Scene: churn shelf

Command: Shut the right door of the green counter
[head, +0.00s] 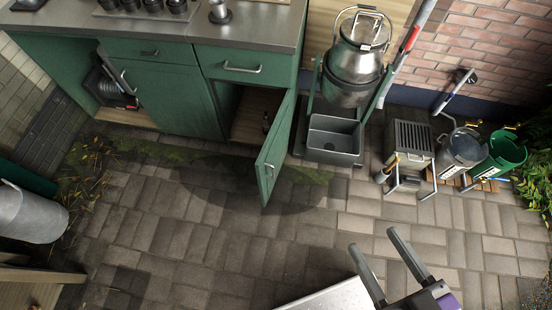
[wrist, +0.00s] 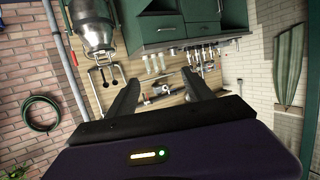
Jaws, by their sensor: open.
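The green counter (head: 140,50) stands at the upper left of the head view under a grey worktop. My gripper (head: 372,240) is open and empty at the lower right, well apart from the door. In the wrist view, the open fingers (wrist: 160,82) point toward the wall and the upside-down counter (wrist: 185,22); I cannot make out the right door there.
A metal churn (head: 356,55) on a stand with a grey bin (head: 333,138) is just right of the door. A slatted grey unit (head: 411,140) and a green bucket (head: 503,152) stand farther right. The paved floor (head: 200,225) before the counter is clear.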

